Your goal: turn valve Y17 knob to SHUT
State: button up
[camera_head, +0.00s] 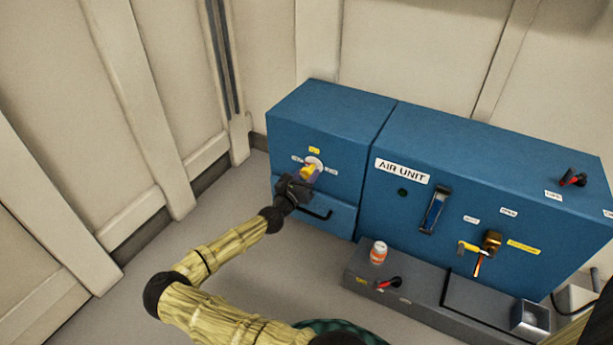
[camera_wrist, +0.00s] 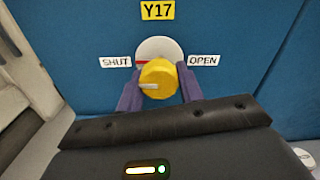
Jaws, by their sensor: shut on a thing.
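The yellow knob (camera_wrist: 159,76) of valve Y17 sits on a white round dial (camera_wrist: 153,47) on a blue panel; it also shows in the head view (camera_head: 307,172). The Y17 label (camera_wrist: 157,10) is above it. The SHUT label (camera_wrist: 115,62) is on the left and the OPEN label (camera_wrist: 203,60) on the right. A red mark on the dial lies on the SHUT side. The pale line on the knob points left. My gripper (camera_wrist: 159,90) has its purple fingers on both sides of the knob, shut on it. The fingers hide the knob's lower sides.
The blue cabinet with the AIR UNIT sign (camera_head: 402,171) stands to the right, with other handles and labels. A grey ledge (camera_head: 420,290) in front bears an orange-and-white container (camera_head: 378,252) and a red-and-black handle (camera_head: 389,283). A black drawer handle (camera_head: 316,214) is below the knob. Floor at left is clear.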

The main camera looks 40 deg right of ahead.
jog(key=shift+f+n, duration=0.1)
jog(key=shift+n, duration=0.4)
jog(key=o, duration=1)
jog(key=shift+a, duration=0.1)
jog(key=v, duration=0.7)
jog(key=shift+a, duration=0.15)
jog(key=shift+s, duration=0.1)
